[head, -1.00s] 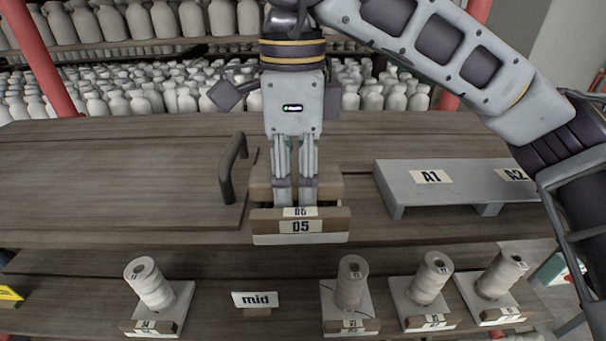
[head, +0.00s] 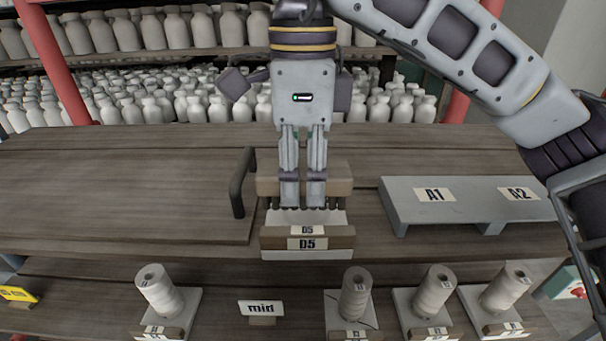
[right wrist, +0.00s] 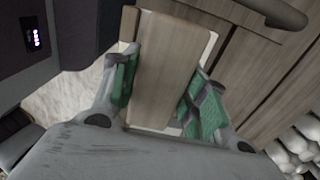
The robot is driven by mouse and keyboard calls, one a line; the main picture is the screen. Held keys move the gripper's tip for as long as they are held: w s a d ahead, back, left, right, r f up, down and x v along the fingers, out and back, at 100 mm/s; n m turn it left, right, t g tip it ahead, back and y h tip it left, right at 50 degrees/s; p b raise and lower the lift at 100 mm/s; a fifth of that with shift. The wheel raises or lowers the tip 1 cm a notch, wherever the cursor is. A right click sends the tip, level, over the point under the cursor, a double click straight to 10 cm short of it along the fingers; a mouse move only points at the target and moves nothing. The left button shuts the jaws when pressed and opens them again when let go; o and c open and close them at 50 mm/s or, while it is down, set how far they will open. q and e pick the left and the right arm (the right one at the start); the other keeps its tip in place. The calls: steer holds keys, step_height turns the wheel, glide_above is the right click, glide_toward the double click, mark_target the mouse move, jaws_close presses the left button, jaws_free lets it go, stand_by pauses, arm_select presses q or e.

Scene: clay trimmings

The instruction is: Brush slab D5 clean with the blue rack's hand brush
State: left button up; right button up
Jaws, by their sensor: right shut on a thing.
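Slab D5 (head: 340,217) is a pale slab on the upper wooden shelf, with a wooden label block (head: 345,243) at its front edge. My right gripper (head: 302,203) is shut on the hand brush (head: 335,187), a wooden block with dark bristles pointing down. The brush is over the back part of the slab; I cannot tell whether the bristles touch it. In the right wrist view the brush's wooden back (right wrist: 165,65) sits between the green finger pads, with pale slab edges beside it. The brush hides the slab's back. My left gripper is not in view.
A dark upright handle (head: 239,184) stands close left of the brush. A grey raised stand (head: 470,207) marked A1 and A2 is to the right. Several spools on bases, such as one at front left (head: 160,290), and a "mid" sign (head: 262,309) stand on the lower shelf.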

steer(key=shift+r+p, duration=0.6)
steer(key=shift+r, duration=0.55)
steer(key=shift+r, duration=0.1)
steer(key=shift+r+p, duration=1.4)
steer(key=shift+r, duration=0.05)
